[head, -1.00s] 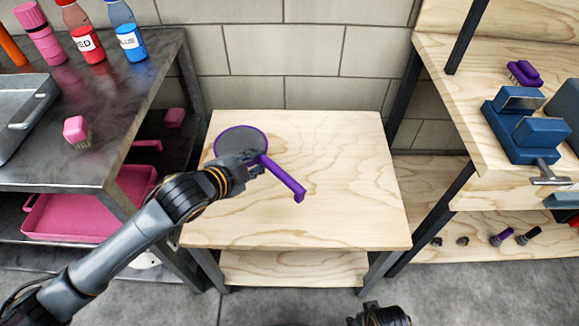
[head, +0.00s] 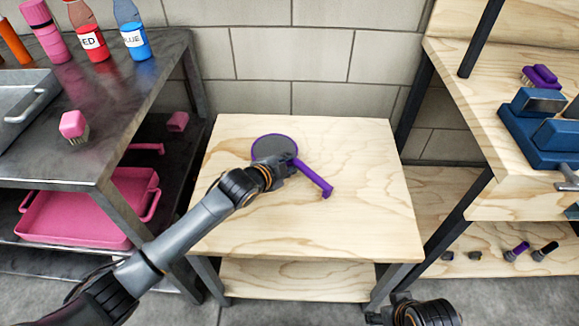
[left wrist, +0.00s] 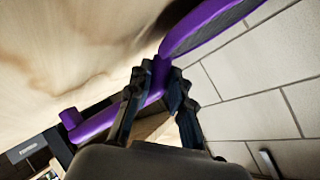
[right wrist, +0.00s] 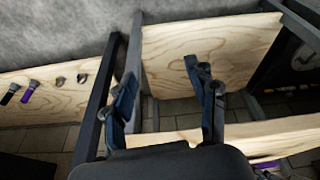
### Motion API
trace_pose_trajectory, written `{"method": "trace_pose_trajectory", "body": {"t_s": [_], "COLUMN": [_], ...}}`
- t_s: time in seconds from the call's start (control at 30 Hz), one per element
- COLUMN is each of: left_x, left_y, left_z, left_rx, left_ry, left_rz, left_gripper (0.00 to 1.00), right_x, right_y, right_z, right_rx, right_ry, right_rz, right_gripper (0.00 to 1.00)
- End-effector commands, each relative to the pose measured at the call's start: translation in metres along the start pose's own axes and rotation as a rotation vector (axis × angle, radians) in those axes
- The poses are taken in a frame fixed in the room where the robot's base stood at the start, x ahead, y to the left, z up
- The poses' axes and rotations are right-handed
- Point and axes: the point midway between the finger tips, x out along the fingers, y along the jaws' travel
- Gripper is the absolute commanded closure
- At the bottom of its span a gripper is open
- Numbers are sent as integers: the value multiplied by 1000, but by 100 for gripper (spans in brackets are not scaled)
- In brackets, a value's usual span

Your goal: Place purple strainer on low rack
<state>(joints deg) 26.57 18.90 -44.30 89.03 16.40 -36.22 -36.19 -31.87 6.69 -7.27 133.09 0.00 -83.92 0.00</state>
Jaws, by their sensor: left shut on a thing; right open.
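The purple strainer (head: 274,147) has a round grey mesh with a purple rim and a long purple handle. My left gripper (head: 286,166) is shut on its handle close to the mesh. In the left wrist view, the fingers (left wrist: 160,78) close around the purple handle, and part of the strainer's rim (left wrist: 200,28) shows. The strainer is over the low wooden rack (head: 345,225); whether it touches the top is unclear. My right gripper (head: 415,312) is at the bottom edge of the head view. In the right wrist view its fingers (right wrist: 163,80) are apart and empty.
A dark metal shelf on the left holds a pink brush (head: 73,125), bottles (head: 132,35) and a pink tray (head: 85,210). A taller wooden rack (head: 500,200) on the right holds blue equipment (head: 545,130). A block wall stands behind. The low rack's right side is bare.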

Motion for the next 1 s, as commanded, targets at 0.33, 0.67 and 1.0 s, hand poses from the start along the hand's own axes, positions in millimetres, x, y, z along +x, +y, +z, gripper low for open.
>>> {"method": "trace_pose_trajectory", "body": {"t_s": [0.33,0.67,1.0], "left_x": [3,7,8], "left_y": [3,10,12], "left_z": [3,8,9], "left_rx": [0,0,-1], "left_ry": [1,0,0], "left_rz": [-2,-1,0], "left_gripper": [100,100,56], "right_x": [-8,-14,-17], "right_y": [0,1,1], "right_z": [0,-1,-1], "right_rx": [1,1,1], "right_ry": [3,8,8], "right_rz": [1,2,2], "right_gripper": [42,42,42]}}
